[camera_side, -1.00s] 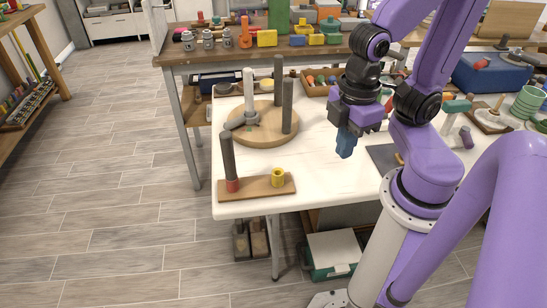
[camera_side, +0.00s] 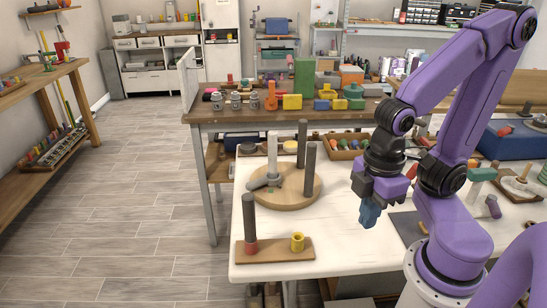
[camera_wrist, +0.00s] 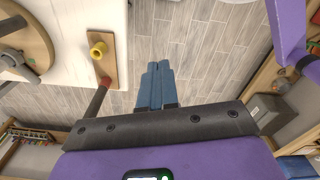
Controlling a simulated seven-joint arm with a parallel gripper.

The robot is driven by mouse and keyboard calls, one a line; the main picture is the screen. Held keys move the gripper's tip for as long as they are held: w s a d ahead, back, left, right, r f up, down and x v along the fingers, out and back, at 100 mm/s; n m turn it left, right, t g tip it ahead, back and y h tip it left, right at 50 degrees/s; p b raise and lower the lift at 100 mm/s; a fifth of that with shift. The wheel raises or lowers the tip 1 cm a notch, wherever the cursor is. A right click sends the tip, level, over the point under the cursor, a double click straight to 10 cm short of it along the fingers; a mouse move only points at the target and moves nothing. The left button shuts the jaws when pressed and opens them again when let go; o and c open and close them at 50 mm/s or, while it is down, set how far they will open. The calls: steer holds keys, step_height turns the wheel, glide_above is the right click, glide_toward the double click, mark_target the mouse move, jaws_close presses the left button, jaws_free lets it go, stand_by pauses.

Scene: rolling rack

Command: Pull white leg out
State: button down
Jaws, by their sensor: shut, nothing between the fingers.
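A round wooden base (camera_side: 300,200) lies on the white table. In the side view a pale, whitish leg (camera_side: 272,155) stands upright on it, with two dark grey legs (camera_side: 309,165) also upright. A short grey piece (camera_side: 263,184) leans out low beside the pale leg. Part of the round base (camera_wrist: 40,40) shows at the left edge of the wrist view; I cannot tell the pale leg clearly there. My gripper (camera_side: 369,217) hangs above the table to the right of the base, apart from it. Its blue fingers (camera_wrist: 155,86) are together and empty.
A wooden plank (camera_side: 273,254) near the table's front edge holds a dark post (camera_side: 249,218) with a red ring and a yellow ring (camera_side: 297,242). A workbench (camera_side: 240,116) with jars and blocks stands behind. A crate of coloured pieces (camera_side: 343,153) sits behind the base.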

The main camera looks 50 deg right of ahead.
mark_target(273, 155)
steer(key=c, duration=0.7)
jaws_free()
steer(key=shift+c, duration=0.2)
steer(key=w+d+f+n+t+h, duration=0.25)
steer(key=w+d+h, duration=0.35)
steer(key=w, duration=0.4)
steer(key=w+d+f+n+t+h, duration=0.2)
steer(key=w+d+f+n+h, duration=0.15)
steer(key=w+h, duration=0.55)
steer(key=w+f+n+t+y, duration=0.2)
steer(key=w+f+n+t, duration=0.6)
steer(key=w, duration=0.4)
steer(key=x, duration=1.2)
steer(key=shift+w+d+r, duration=0.1)
steer(key=shift+w+d, duration=0.05)
steer(key=shift+d, duration=0.15)
steer(key=shift+x, duration=2.45)
